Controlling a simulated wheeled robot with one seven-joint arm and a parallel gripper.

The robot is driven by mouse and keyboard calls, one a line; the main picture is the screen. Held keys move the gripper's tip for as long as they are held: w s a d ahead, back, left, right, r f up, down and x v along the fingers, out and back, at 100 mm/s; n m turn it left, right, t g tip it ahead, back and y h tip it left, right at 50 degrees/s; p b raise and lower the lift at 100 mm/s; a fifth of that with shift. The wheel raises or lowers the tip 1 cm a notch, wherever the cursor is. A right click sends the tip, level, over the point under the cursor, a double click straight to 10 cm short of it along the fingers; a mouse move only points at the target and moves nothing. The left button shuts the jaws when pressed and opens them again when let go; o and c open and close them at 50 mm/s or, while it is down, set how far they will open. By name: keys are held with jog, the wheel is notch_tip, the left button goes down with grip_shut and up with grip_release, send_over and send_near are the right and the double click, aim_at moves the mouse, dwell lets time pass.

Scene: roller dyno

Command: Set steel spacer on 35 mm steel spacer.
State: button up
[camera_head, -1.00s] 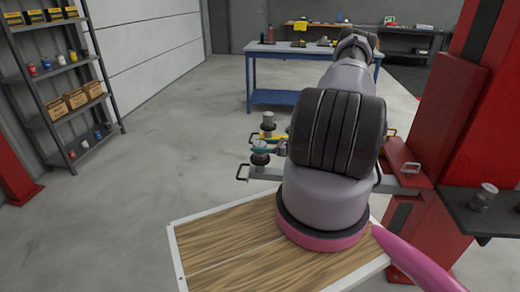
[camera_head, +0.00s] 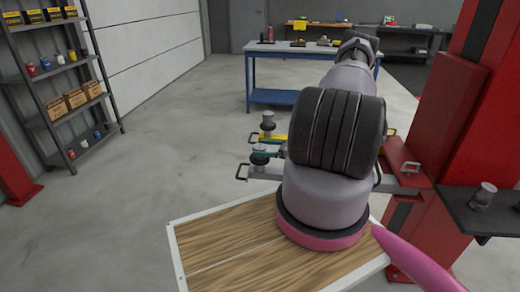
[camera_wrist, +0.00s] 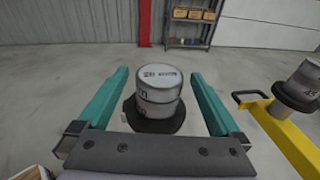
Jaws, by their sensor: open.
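My gripper (camera_wrist: 157,72) is open in the wrist view, with one teal finger on each side of a grey steel spacer (camera_wrist: 160,76). Both fingers stand apart from it. The spacer's top face carries printing that looks like "20" and a smaller word. It sits upright on a second grey cylinder (camera_wrist: 158,111), seemingly the 35 mm steel spacer, whose side marking I cannot read. That stack stands on a dark round pad (camera_wrist: 168,126). In the head view the stack (camera_head: 259,150) shows small beside my gripper's teal fingers, mostly hidden by my arm.
A yellow lift arm (camera_wrist: 285,135) with another marked spacer (camera_wrist: 305,80) on a dark pad stands to the right in the wrist view. In the head view, a red post (camera_head: 435,110) and a dark shelf with a can (camera_head: 483,196) stand right.

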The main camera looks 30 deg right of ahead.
jog(key=v, duration=1.1)
jog(key=a+r+n+g+h, duration=0.1)
jog(key=a+r+n+g, duration=0.3)
jog(key=r, duration=0.6)
jog(key=a+r+n+g+h, duration=0.1)
jog(key=a+r+n+g, duration=0.1)
jog(key=a+r+n, duration=0.6)
jog(key=a+r+n+g+h, duration=0.1)
jog(key=a+r+n+g, duration=0.2)
jog(key=r, duration=0.9)
jog(key=s+a+r+n+t+h, duration=0.2)
jog(key=s+a+r+n+h, duration=0.1)
jog(key=s+r, duration=0.6)
jog(key=s+a+r+n+t+h, duration=0.2)
jog(key=s+a+r, duration=0.4)
jog(key=s+r, duration=0.3)
jog(key=n+h, duration=0.1)
jog(key=n, duration=0.1)
jog(key=shift+s+r+n+t, duration=0.15)
jog(key=shift+r+n+t, duration=0.25)
